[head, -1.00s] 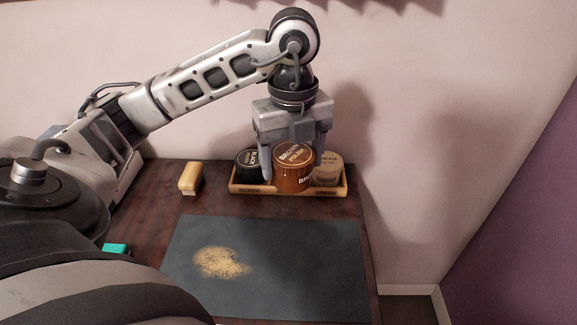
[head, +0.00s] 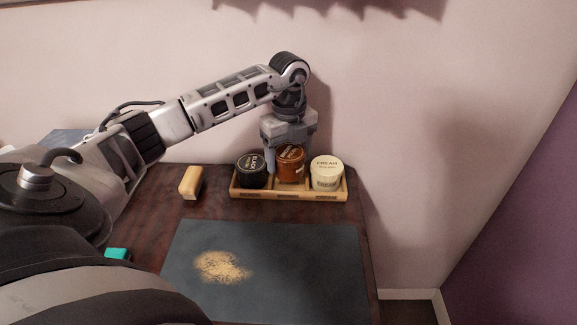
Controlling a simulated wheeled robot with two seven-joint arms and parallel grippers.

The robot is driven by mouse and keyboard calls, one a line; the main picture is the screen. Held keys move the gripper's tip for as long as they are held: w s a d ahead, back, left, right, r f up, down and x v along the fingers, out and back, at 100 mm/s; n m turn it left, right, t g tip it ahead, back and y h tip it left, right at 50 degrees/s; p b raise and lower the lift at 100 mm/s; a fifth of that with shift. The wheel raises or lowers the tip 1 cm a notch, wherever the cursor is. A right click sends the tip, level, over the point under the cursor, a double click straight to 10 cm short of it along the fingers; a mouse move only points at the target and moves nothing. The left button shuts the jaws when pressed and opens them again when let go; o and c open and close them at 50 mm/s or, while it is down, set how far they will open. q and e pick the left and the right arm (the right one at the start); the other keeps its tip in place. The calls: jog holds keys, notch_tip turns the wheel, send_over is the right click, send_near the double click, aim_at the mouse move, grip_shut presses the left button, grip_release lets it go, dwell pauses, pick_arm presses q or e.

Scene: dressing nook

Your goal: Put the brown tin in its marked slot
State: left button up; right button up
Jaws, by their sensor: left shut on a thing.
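The brown tin (head: 291,167) is in the middle of a wooden tray (head: 290,196), between a black tin (head: 251,171) on the left and a cream tin (head: 326,173) on the right. My left gripper (head: 290,160) comes down from above and is shut on the brown tin. The fingers partly cover the tin's sides and top. The tin looks upright and at about the height of its neighbours; whether its base rests on the tray floor is hard to tell. Labels show on the tray's front edge. My right gripper is not in view.
A dark mat (head: 270,275) with a patch of tan crumbs (head: 222,266) covers the front of the table. A wood-coloured block (head: 191,183) lies left of the tray. A teal item (head: 117,254) is at the left. The wall stands close behind the tray.

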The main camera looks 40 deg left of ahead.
aim_at(289, 150)
pick_arm(q)
jog(key=shift+w+a+f, duration=0.15)
jog(key=shift+f, duration=0.1)
jog(key=shift+w+a+f, duration=0.1)
jog(key=shift+f, duration=1.55)
jog(key=shift+f, duration=0.1)
jog(key=o, duration=0.8)
notch_tip(289, 150, up, 12)
jog(key=shift+r, duration=0.15)
